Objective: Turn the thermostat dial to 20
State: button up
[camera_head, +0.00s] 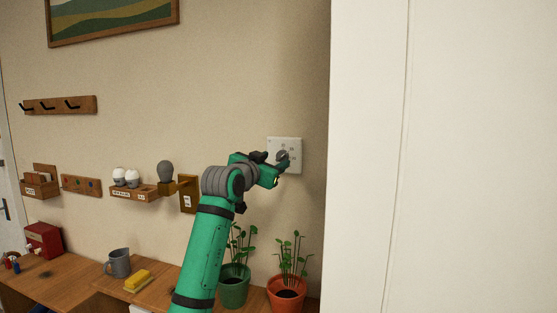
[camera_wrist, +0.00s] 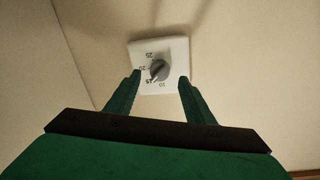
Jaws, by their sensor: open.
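The thermostat is a white square plate (camera_head: 297,146) on the wall, right of centre in the head view. It also shows in the wrist view (camera_wrist: 178,48), with a round grey dial (camera_wrist: 160,70) and numbers around it. A light mark on the dial points toward the lower left in the wrist view, near a number that looks like 15. My gripper (camera_head: 283,163) is in front of the plate in the head view. In the wrist view my gripper (camera_wrist: 160,83) is open, one finger on each side of the dial's near side. I cannot tell whether the fingers touch the plate.
Below are a green pot (camera_head: 233,292) and an orange pot (camera_head: 286,299) with seedlings. A white panel (camera_head: 440,150) stands close on the right. Wall racks with bulbs (camera_head: 134,192) and a desk with a grey mug (camera_head: 118,263) are at left.

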aim_at(280, 158)
jog(key=shift+x, duration=2.05)
jog(key=c, duration=1)
